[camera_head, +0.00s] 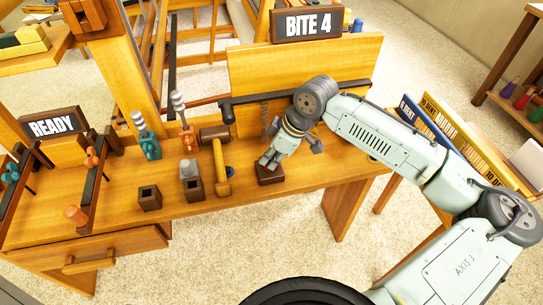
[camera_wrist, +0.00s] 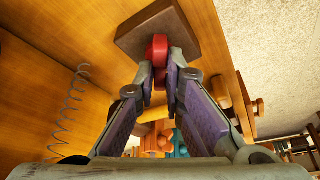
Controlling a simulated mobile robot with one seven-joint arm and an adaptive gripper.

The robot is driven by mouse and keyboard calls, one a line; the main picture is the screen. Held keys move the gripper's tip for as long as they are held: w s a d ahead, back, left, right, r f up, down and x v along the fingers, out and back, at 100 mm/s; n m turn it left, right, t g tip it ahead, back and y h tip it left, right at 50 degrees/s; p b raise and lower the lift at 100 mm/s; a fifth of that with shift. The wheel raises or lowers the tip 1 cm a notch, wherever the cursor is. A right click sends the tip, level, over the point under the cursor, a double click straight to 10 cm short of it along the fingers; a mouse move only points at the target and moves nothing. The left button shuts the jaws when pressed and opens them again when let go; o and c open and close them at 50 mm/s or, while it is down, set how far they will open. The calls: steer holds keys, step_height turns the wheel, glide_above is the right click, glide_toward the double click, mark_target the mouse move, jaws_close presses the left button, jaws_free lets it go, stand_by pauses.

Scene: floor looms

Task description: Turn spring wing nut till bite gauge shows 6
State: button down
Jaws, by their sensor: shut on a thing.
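The bite gauge (camera_head: 308,25) is a dark sign above the wooden back panel and reads BITE 4. The red spring wing nut (camera_wrist: 160,44) stands at a dark brown block (camera_wrist: 128,40) in the wrist view. My gripper (camera_wrist: 160,76) is shut on the wing nut, with its fingertips on both sides of it. In the head view my gripper (camera_head: 268,160) points down at the block (camera_head: 271,176) and hides most of the nut. The coil spring (camera_wrist: 70,110) hangs left of my gripper in the wrist view.
A mallet (camera_head: 219,165) stands left of my gripper. Dark square holders (camera_head: 149,197) and teal and orange tools (camera_head: 148,142) are farther left. A READY sign (camera_head: 53,124) stands at the far left. Blue and yellow boards (camera_head: 430,125) are behind my arm.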

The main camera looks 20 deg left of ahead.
steer(key=m+t, duration=0.1)
steer(key=m, duration=0.2)
steer(key=m+t, duration=0.1)
steer(key=m, duration=0.2)
steer(key=shift+s+a+t, duration=0.1)
steer(key=shift+s+t, duration=0.1)
steer(key=shift+t, duration=0.1)
steer(key=m+h, duration=0.1)
steer(key=m, duration=0.1)
steer(key=m+t+p, duration=0.1)
steer(key=m, duration=0.2)
steer(key=shift+h, duration=0.4)
steer(key=c, duration=1.7)
jaws_free()
steer(key=v, duration=1.2)
steer(key=shift+s+a, duration=0.1)
steer(key=shift+s, duration=0.1)
